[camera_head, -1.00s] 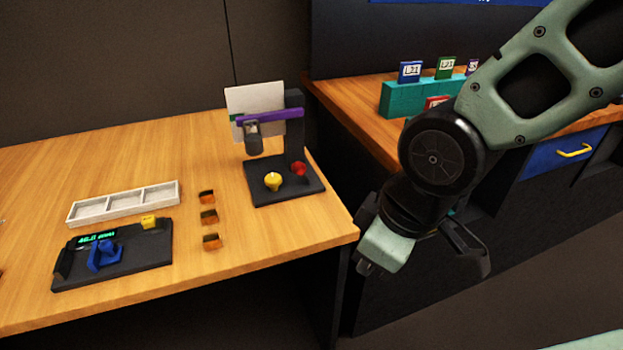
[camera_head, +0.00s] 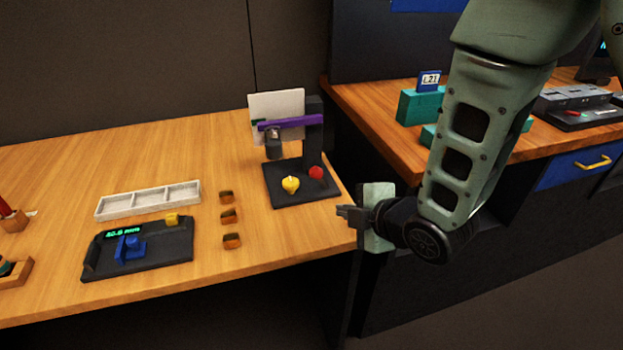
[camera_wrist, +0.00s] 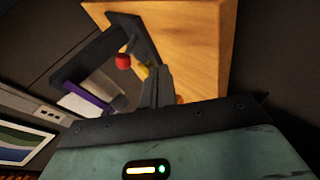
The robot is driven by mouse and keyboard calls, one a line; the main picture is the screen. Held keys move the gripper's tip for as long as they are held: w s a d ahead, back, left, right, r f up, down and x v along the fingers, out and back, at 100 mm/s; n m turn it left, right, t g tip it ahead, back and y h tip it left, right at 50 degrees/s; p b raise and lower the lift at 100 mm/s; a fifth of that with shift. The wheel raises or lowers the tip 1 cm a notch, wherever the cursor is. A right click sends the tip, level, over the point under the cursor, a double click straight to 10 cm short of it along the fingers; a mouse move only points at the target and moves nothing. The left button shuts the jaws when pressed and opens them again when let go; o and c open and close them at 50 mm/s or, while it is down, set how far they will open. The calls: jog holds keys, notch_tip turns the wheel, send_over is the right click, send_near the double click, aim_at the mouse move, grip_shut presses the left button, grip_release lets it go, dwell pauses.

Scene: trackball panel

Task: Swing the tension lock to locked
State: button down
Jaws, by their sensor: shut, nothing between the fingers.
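A dark stand (camera_head: 277,200) on the wooden table carries a yellow knob (camera_head: 290,184), a red ball (camera_head: 316,172) and a purple bar (camera_head: 290,122) in front of a white board (camera_head: 277,104). I cannot tell which part is the tension lock, nor its position. My gripper (camera_head: 343,213) is shut and empty at the table's right edge, right of the stand, with its fingers pointing left. In the wrist view its fingers (camera_wrist: 162,82) show close together; the red ball (camera_wrist: 123,61) and part of the yellow knob (camera_wrist: 142,72) appear beyond them, apart from the fingers.
A dark gauge (camera_head: 150,262) with a blue slider and yellow block lies at the left front. A white three-part tray (camera_head: 148,201) sits behind it. Several small orange-brown blocks (camera_head: 231,241) stand between gauge and stand. A second table (camera_head: 375,112) with teal holders is at right.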

aim_at(321, 179)
jog(key=n, duration=0.1)
jog(key=w+n+t+y, duration=0.1)
jog(key=shift+n, duration=0.4)
jog(key=shift+w+r+n+t+y+p, duration=0.2)
jog(key=shift+n+t+y+p, duration=0.15)
jog(key=shift+n, duration=0.35)
jog(key=n, duration=0.1)
jog(key=n+y, duration=0.1)
jog(key=shift+a+r+n+t+y, duration=0.1)
jog(key=shift+r+n+t+y, duration=0.15)
jog(key=shift+r+n, duration=0.05)
jog(key=shift+s+r+n+y, duration=0.2)
jog(key=shift+r+n+y, duration=0.25)
jog(key=shift+n, duration=0.55)
jog(key=p+x, duration=0.2)
jog(key=x, duration=0.8)
jog(key=shift+w+r, duration=0.1)
jog(key=shift+a+y, duration=0.15)
jog(key=shift+y, duration=0.1)
